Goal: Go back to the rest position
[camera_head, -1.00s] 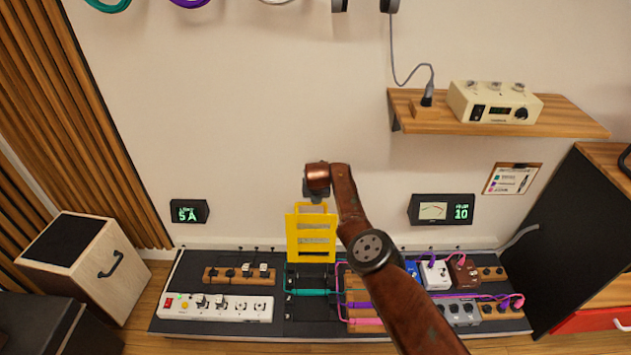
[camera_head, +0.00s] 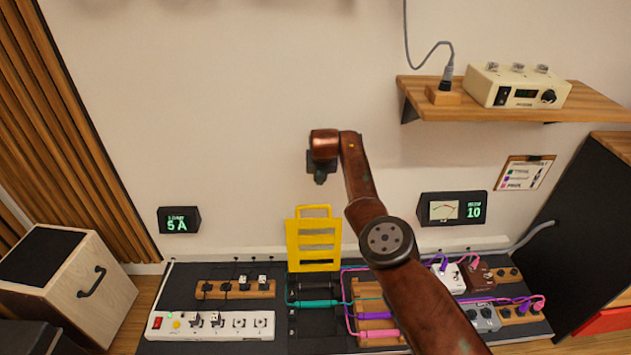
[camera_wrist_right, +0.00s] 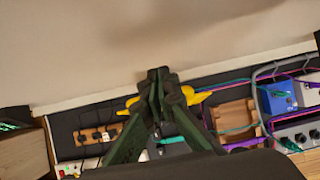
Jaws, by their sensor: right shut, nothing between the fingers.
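My right gripper (camera_head: 320,173) is raised in front of the bare wall, above the yellow slotted panel (camera_head: 314,240), in the head view. In the right wrist view its two dark fingers (camera_wrist_right: 160,75) meet at the tips with nothing between them. The yellow panel stands upright on the dark board (camera_head: 220,268) and shows only in part behind the fingers in the wrist view (camera_wrist_right: 195,97). My left gripper is in neither view.
A white power strip (camera_head: 210,325), a wooden socket block (camera_head: 235,289), cables and pedals (camera_head: 447,279) lie on the board. A wooden shelf (camera_head: 520,103) with a cream device (camera_head: 517,86) is at upper right. A speaker box (camera_head: 70,283) stands left. The middle wall is clear.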

